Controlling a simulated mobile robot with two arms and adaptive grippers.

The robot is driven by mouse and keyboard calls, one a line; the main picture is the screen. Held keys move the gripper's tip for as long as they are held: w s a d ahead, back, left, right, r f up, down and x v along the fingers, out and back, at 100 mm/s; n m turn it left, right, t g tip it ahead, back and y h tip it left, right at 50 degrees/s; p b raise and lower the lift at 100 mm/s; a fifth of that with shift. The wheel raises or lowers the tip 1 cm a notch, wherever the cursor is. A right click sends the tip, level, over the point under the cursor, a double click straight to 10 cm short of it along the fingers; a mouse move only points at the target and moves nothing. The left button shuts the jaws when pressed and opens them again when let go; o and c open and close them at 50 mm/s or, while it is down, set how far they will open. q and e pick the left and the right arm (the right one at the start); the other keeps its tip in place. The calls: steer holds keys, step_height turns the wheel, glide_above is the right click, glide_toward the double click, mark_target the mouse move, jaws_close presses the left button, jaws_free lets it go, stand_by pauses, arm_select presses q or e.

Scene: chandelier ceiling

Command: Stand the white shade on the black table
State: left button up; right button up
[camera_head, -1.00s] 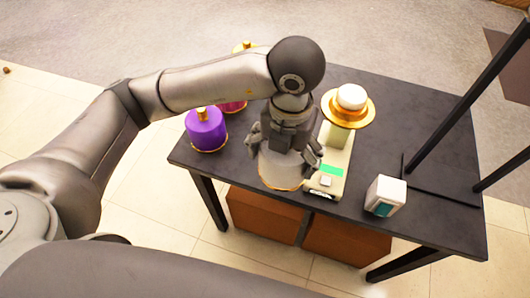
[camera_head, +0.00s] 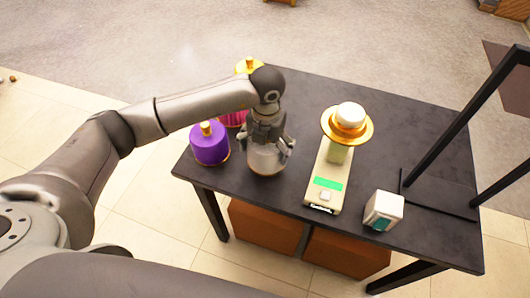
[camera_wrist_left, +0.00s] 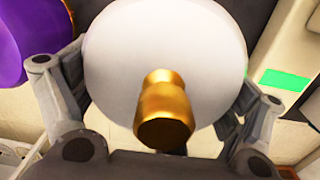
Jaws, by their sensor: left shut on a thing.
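The white shade (camera_head: 266,160) is upright at the black table's left part, between the purple shade and the scale. In the left wrist view the white shade (camera_wrist_left: 165,60) shows a gold knob on top. My left gripper (camera_head: 267,142) is shut on it from above, with fingers on both sides. The black table (camera_head: 410,120) is under it. I cannot tell whether the shade's lower rim touches the table top. My right gripper is not in view.
A purple shade (camera_head: 210,145) stands close on the left, with a pink one (camera_head: 234,117) behind it. A scale (camera_head: 325,183) bearing a gold dish (camera_head: 360,136) stands on the right. A small white box (camera_head: 384,209) and a black frame (camera_head: 440,140) are further right.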

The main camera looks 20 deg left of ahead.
arm_select(q)
step_height(320, 180, down, 2)
steer(key=shift+f+p, duration=0.25)
steer(key=shift+p, duration=0.25)
steer(key=shift+f, duration=0.35)
steer(key=shift+f, duration=0.2)
steer(key=o, duration=0.8)
steer(key=shift+r, duration=0.1)
